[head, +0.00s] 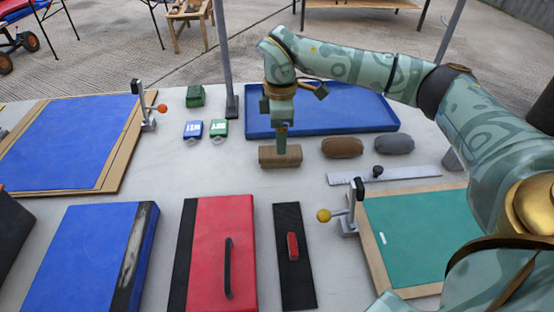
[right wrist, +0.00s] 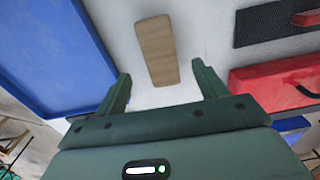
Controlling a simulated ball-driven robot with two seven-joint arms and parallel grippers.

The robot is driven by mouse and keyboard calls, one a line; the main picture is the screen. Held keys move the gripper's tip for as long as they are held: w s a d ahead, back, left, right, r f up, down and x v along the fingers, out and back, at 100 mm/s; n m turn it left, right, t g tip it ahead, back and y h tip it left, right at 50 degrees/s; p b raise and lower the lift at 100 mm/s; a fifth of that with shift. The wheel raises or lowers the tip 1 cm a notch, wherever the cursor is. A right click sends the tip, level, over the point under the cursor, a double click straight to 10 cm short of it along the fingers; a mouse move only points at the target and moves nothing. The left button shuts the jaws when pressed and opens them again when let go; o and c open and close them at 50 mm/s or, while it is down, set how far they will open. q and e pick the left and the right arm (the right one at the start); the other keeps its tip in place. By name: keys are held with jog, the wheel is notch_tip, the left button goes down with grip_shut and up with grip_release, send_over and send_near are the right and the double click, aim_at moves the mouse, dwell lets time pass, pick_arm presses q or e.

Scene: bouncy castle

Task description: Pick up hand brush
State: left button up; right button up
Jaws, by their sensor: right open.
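The hand brush appears to be the brown wooden block (head: 280,157) lying on the grey table in the middle of the head view. In the right wrist view its plain wooden top (right wrist: 157,48) shows just beyond the fingertips, roughly midway between them. Its bristles are not visible. My right gripper (head: 281,132) is right above the block, pointing down. In the right wrist view the right gripper (right wrist: 162,80) is open with nothing between its fingers. In the head view it overlaps the block's upper edge; I see no grip on it. My left gripper is not in view.
A blue tray (head: 335,125) lies behind the block. Brown (head: 342,147) and grey (head: 394,144) oval pads lie to its right, near a metal ruler (head: 384,175). A red case (head: 222,255) and a black strip (head: 288,215) lie in front. An upright post (head: 226,55) stands behind left.

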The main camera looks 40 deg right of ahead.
notch_tip(320, 180, down, 2)
jog(key=shift+f+b, duration=0.15)
jog(key=shift+b, duration=0.2)
notch_tip(320, 180, down, 4)
jog(key=b, duration=0.2)
jog(key=shift+f+b, duration=0.15)
jog(key=shift+b, duration=0.2)
jog(key=shift+f, duration=0.3)
jog(key=shift+r, duration=0.25)
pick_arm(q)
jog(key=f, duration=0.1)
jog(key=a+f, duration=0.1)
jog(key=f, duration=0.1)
pick_arm(e)
jog(key=c, duration=1.1)
